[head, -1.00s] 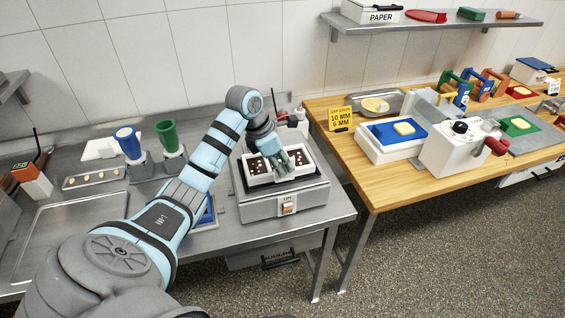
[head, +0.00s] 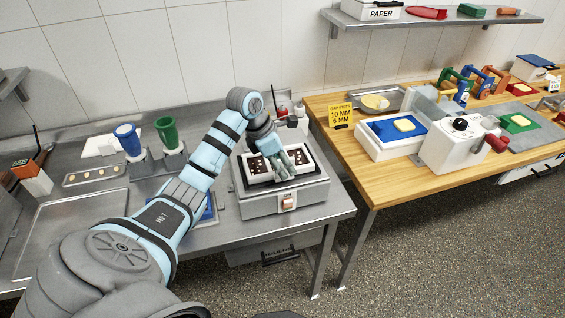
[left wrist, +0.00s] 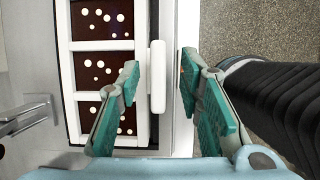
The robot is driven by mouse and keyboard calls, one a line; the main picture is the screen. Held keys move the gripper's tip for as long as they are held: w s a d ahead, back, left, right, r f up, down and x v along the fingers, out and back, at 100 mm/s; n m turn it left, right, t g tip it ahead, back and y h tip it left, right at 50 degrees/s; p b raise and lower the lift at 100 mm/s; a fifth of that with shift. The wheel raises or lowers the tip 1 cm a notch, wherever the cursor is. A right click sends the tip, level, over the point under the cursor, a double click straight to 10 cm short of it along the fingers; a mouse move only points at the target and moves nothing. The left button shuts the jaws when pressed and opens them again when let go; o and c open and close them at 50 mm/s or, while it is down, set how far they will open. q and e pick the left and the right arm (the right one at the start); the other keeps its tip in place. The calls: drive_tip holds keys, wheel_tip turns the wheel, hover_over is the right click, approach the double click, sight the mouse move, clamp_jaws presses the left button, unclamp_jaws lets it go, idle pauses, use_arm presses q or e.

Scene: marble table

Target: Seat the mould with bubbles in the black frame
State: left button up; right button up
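The mould with bubbles (left wrist: 101,46) is a white tray with brown compartments dotted with pale bubbles. In the head view the mould (head: 256,166) lies on top of a grey boxy unit (head: 283,201), partly hidden by my left gripper (head: 284,164). A black frame (left wrist: 65,90) shows as a dark edge beside the mould; whether the mould sits fully inside it I cannot tell. In the left wrist view my left gripper (left wrist: 160,72) is open, its teal fingers on either side of the mould's white side tab (left wrist: 157,76), with gaps visible. My right gripper is not in view.
Blue and green cups (head: 166,132) stand to the left, near a strip with pale pieces (head: 95,176).

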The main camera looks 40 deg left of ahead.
use_arm(q)
drive_tip(key=shift+r, duration=0.15)
drive_tip(key=v, duration=1.1)
drive_tip(key=shift+r, duration=0.35)
drive_tip(key=shift+s+a, duration=0.1)
